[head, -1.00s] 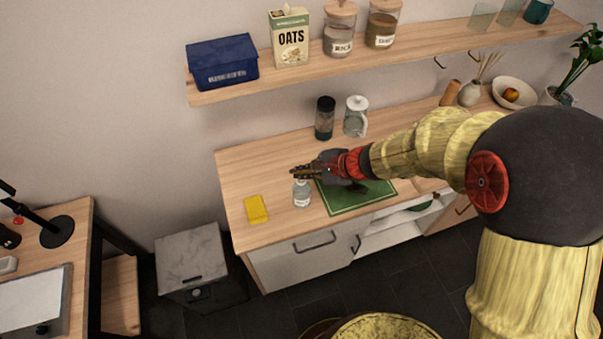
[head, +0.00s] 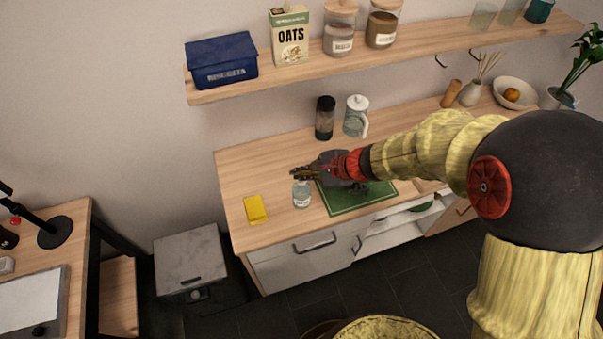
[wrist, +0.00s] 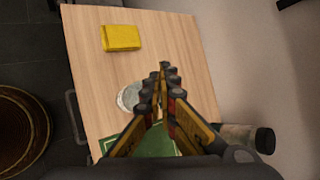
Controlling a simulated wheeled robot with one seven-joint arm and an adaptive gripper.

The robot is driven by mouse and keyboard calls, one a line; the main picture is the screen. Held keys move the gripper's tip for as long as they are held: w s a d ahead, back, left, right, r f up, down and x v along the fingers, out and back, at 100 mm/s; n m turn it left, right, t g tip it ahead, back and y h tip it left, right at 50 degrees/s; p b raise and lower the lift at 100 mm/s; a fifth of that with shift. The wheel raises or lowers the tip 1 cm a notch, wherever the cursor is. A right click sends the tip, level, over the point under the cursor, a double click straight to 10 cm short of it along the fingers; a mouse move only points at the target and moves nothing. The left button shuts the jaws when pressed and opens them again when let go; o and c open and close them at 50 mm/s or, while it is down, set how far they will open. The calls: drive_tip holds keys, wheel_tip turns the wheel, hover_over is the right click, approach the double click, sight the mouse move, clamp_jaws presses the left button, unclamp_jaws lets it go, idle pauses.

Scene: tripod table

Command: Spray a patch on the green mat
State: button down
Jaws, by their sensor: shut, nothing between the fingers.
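The green mat (head: 350,202) lies on the wooden counter, partly under my arm. A small clear bottle with a pale label (head: 302,195) stands just left of the mat. In the wrist view the bottle (wrist: 127,97) is partly hidden behind my fingers. My gripper (head: 294,172) is shut and empty, pointing left, and appears in front of the bottle's top in the head view. Its fingertips also show in the wrist view (wrist: 165,70). I cannot tell whether they touch the bottle. A corner of the mat (wrist: 155,143) shows below the fingers there.
A dark-lidded jar (head: 325,118) and a glass pitcher (head: 356,116) stand behind. The shelf (head: 400,58) hangs above. The counter's back left is clear.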

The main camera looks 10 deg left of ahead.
drive_tip(key=shift+r, duration=0.4)
drive_tip(key=shift+r+p, duration=2.3)
drive_tip(key=shift+r, duration=0.7)
